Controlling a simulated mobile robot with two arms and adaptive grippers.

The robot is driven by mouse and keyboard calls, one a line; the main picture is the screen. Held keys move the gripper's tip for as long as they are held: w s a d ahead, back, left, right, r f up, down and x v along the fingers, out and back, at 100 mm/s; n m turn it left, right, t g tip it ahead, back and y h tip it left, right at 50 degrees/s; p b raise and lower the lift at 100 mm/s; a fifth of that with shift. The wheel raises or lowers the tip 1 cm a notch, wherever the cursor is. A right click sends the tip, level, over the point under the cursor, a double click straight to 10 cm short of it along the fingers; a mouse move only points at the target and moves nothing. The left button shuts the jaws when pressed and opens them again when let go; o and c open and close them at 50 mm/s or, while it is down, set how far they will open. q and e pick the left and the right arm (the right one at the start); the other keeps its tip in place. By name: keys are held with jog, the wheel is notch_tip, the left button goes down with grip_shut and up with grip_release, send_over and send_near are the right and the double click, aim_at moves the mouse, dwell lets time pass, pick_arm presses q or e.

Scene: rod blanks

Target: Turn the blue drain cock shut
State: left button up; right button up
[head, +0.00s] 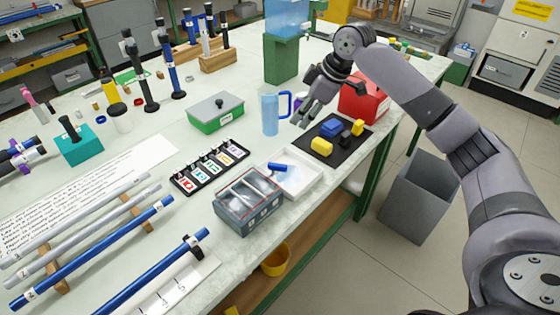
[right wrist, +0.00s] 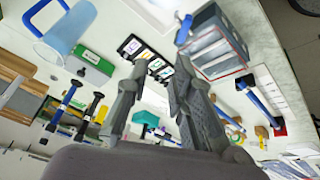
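A small blue piece (head: 277,167), shaped like a short bar or lever, lies at the white tray (head: 303,184). It also shows in the right wrist view (right wrist: 183,28). I cannot tell whether it is the drain cock, or whether it is turned open or shut. A light blue tank (head: 285,18) stands on a green stand at the back; no cock on it can be made out. My right gripper (head: 305,115) is above the table, between the blue jug and the black mat. Its fingers are apart and empty in the right wrist view (right wrist: 160,72). My left gripper is not in view.
A blue jug (head: 270,112) stands just left of my right gripper. Yellow, blue and black blocks lie on a black mat (head: 348,147). A grey divided box (head: 248,204) adjoins the tray. A red box (head: 365,99) stands behind the mat. A grey bin (head: 420,200) is on the floor.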

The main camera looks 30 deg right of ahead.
jog(key=s+g, duration=0.1)
jog(key=s, duration=0.1)
jog(key=p, duration=0.2)
send_near(279, 164)
jog(key=x, duration=0.9)
jog(key=shift+a, duration=0.1)
jog(key=shift+c, duration=0.4)
grip_shut()
